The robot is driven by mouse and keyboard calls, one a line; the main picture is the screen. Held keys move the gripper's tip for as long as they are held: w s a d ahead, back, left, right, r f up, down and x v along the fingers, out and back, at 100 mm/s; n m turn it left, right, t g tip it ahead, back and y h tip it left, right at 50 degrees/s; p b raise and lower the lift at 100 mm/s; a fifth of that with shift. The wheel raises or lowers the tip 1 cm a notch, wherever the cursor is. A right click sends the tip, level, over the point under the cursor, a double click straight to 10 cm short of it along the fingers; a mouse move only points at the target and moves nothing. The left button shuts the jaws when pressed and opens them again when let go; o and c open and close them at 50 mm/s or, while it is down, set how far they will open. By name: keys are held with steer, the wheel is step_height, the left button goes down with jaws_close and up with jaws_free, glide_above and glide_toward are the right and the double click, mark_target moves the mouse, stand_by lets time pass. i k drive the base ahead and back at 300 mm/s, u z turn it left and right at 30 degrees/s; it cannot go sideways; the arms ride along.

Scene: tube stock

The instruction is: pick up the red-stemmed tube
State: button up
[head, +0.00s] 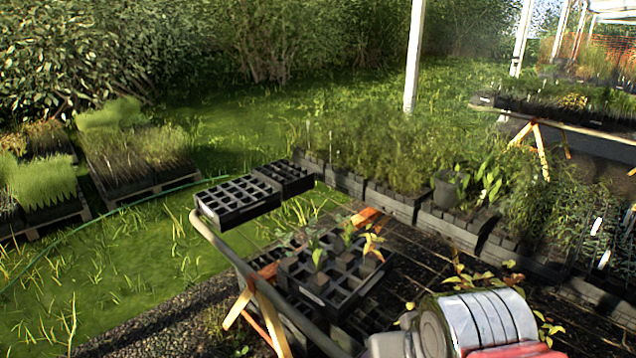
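A black grid tray (318,292) sits on the dark slatted bench, with several small dark tubes standing in its cells. One tube (372,254) at the tray's right carries yellow-orange leaves. Other tubes, such as one at the middle (318,278), carry green seedlings. The stems are too small to tell surely which one is red. My gripper's fingers are not visible.
Two empty black grid trays (238,203) (284,176) stand at the bench's far left corner. A rail (250,262) edges the bench's left side. Crates of plants (397,202) line the far side. Leafy plants (490,275) grow close around my arm. Bare slats show right of the tray.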

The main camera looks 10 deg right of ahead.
mark_target(372, 258)
steer(key=z, duration=0.05)
steer(key=k, duration=0.65)
steer(key=u, duration=0.2)
steer(key=i, duration=0.3)
steer(key=u, duration=0.65)
steer(key=i, duration=1.45)
steer(key=z, duration=0.45)
